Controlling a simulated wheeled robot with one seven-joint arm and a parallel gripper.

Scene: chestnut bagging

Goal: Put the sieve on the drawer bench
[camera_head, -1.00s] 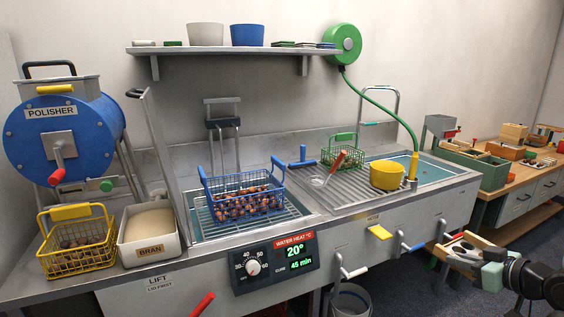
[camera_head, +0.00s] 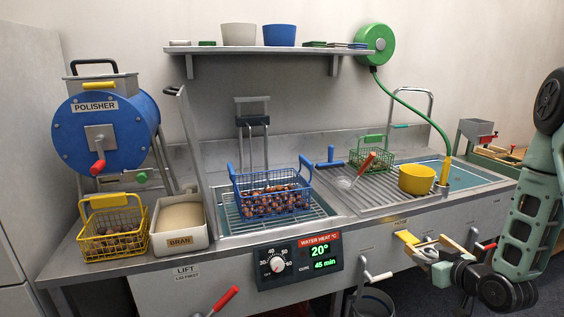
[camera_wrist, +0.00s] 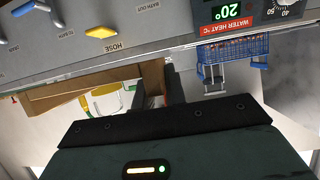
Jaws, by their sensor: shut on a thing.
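The sieve (camera_head: 428,243), seen as a pale wooden frame, is held by my gripper (camera_head: 446,265) at the lower right of the head view, in front of the sink unit. In the wrist view the wooden frame (camera_wrist: 95,88) lies beside and between the dark fingers (camera_wrist: 157,92) of my gripper, which is shut on it. The sieve's mesh cannot be made out. The drawer bench is mostly hidden behind my arm and cut off at the right; only wooden and green items (camera_head: 497,153) at its far end show.
The sink unit's front has a yellow hose lever (camera_wrist: 101,32) and other handles close to the sieve. A blue basket (camera_head: 270,195) of chestnuts, a yellow bowl (camera_head: 417,179) and a green basket (camera_head: 371,156) stand on the unit. A bucket (camera_head: 372,303) is on the floor below.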

